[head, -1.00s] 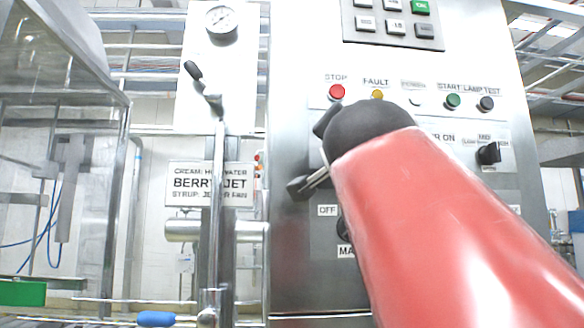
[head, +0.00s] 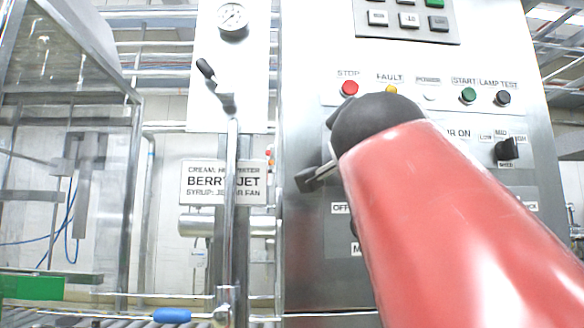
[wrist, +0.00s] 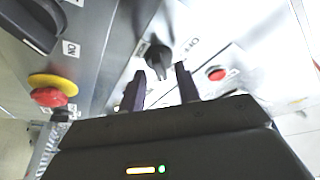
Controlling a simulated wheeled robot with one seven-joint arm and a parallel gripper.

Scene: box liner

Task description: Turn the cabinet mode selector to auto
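A black selector knob (wrist: 156,57) shows in the wrist view on a pale plate, just ahead of and partly between my fingertips. Its pointer direction is hard to read, and I cannot tell whether the fingers touch it. My gripper (wrist: 160,72) is open, with its two dark fingers apart. In the head view my red arm crosses the cabinet (head: 308,245) front.
A red button with a yellow collar (wrist: 50,90) stands at left in the wrist view, below a large black handle (wrist: 30,22). Another red button (wrist: 216,74) is right of the knob. In the head view, STOP (head: 349,88) and a black selector (head: 507,149) flank my arm.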

